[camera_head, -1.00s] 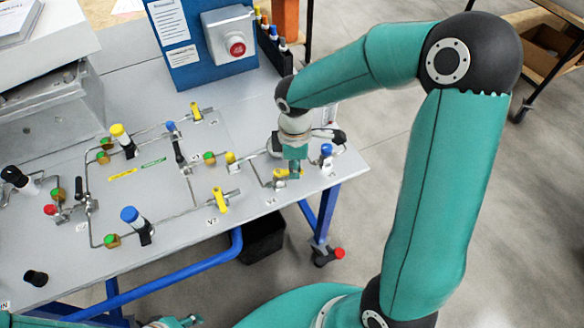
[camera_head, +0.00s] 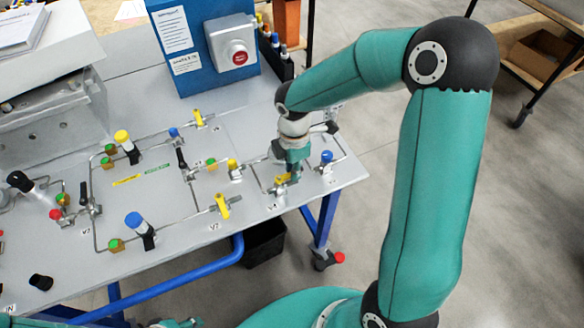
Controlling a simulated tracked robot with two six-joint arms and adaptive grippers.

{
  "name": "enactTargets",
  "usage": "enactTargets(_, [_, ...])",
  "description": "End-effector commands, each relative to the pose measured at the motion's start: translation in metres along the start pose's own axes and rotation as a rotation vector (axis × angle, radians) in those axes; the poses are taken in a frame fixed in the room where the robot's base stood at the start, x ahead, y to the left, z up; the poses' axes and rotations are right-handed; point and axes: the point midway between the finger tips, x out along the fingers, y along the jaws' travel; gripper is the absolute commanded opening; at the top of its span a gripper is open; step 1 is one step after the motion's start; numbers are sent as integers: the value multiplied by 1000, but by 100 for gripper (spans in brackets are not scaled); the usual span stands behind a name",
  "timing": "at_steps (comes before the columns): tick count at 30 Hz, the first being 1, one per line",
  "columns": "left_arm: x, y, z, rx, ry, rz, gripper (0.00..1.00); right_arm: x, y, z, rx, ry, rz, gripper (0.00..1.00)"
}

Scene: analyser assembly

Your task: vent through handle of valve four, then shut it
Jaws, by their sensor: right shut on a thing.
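The bench panel carries pipework with several yellow-handled valves. The valve at the front right, by a label that seems to read V4, has a yellow handle (camera_head: 282,180) partly hidden by my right gripper. My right gripper (camera_head: 291,172) points down and is shut on this handle; its fingertips are mostly hidden. The handle's exact angle is hard to tell. A small teal and grey piece at the bottom edge looks like my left gripper (camera_head: 178,323), mostly cut off, well away from the valves.
A yellow handle (camera_head: 222,206) by label V7 stands to the left, and a blue-capped part (camera_head: 327,157) close on the right. A blue box with a red button (camera_head: 239,58) stands behind. The bench's front right edge is close by.

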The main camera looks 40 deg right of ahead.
Motion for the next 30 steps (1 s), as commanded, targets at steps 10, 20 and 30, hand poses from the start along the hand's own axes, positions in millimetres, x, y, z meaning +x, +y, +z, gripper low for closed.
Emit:
enactTargets(10, [0,0,0,0,0,0,40,-2,3,0,-2,-1,11,42])
enactTargets(20, [-1,0,0,0,0,0,40,-3,2,0,-1,-1,6,42])
enactTargets(30, [-1,0,0,0,0,0,40,-52,3,0,-1,0,12,42])
